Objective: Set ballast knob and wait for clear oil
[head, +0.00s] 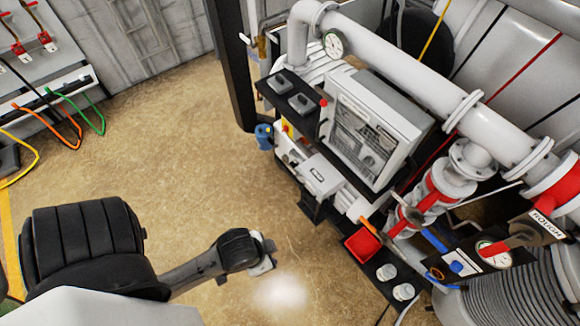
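A light grey pump unit (319,177) stands right of centre among pipework. I cannot tell for certain which part is the ballast knob. Small red and yellow parts (286,127) and a blue cylindrical part (264,137) sit at the unit's left end. No oil sight glass can be made out, so the oil's clarity cannot be read. My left gripper (264,262) is over the open floor, below and left of the unit, touching nothing visible. Its fingers are too small and turned away to tell open from shut. My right gripper is not in view.
A grey framed cabinet (377,127) and a large white pipe (400,62) rise behind the unit. A red tray (362,244), white jars (403,292) and a "ROUGH" valve (508,240) are at the lower right. Coloured hoses (92,116) hang at the left. The middle floor is clear.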

